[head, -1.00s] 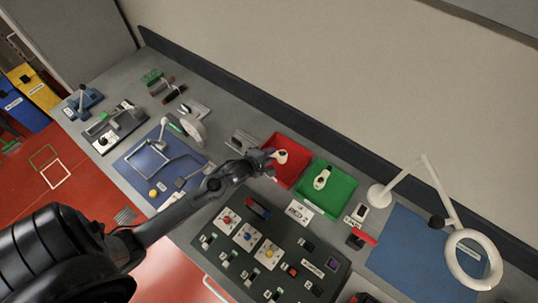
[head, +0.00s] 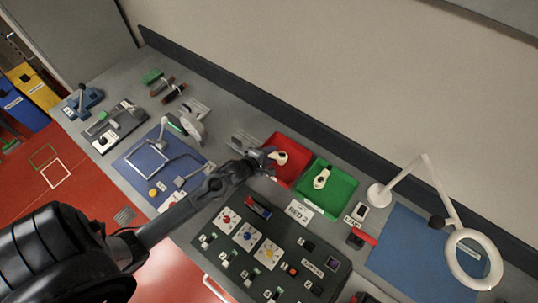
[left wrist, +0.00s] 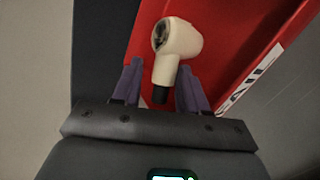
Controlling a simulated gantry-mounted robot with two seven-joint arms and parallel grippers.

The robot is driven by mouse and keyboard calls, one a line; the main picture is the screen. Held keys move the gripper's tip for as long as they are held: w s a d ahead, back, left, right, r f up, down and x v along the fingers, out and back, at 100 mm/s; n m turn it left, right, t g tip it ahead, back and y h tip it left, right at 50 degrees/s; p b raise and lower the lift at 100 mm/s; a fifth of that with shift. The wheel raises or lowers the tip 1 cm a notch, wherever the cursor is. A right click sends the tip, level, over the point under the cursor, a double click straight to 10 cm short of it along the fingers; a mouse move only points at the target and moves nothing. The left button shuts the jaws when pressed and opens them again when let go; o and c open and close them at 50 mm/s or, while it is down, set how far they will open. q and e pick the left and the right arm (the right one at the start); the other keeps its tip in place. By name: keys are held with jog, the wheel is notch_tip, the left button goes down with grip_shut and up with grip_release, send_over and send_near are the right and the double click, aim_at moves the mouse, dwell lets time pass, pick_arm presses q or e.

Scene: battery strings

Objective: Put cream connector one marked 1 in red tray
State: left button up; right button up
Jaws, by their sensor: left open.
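A cream connector (head: 280,158) with a dark end is in the red tray (head: 291,174). It also shows in the left wrist view (left wrist: 181,40), where its dark end points down between the fingers. Any number on it cannot be read. My left gripper (head: 268,155) is at the tray's left side, by the connector. In the left wrist view my left gripper (left wrist: 158,88) has its purple fingers apart, one on each side of the connector's narrow end, with gaps showing. Part of the red tray (left wrist: 225,50) shows behind. My right gripper is not in view.
A green tray (head: 342,190) with another cream connector (head: 321,178) stands right of the red tray. A dark board (head: 232,262) with several small parts lies in front. A white ring lamp (head: 447,258) stands at right, and the back wall rises close behind the trays.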

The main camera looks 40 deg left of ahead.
pick_arm(q)
jog(key=shift+s+f, duration=0.15)
jog(key=shift+f, duration=0.05)
jog(key=shift+r, duration=0.25)
jog(key=a+r+v, duration=0.1)
jog(key=v, duration=1.1)
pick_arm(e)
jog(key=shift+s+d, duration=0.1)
pick_arm(q)
jog(key=s+d+r+m+g, duration=0.1)
jog(key=s+d+m+g, duration=0.3)
jog(key=m, duration=0.7)
jog(key=s+d+r+m+g+h, duration=0.1)
jog(key=s+d+m+g, duration=0.3)
jog(key=s+d+m, duration=0.5)
jog(key=shift+d+r+m, duration=0.45)
jog(key=shift+d+m, duration=0.15)
jog(key=shift+m, duration=1.2)
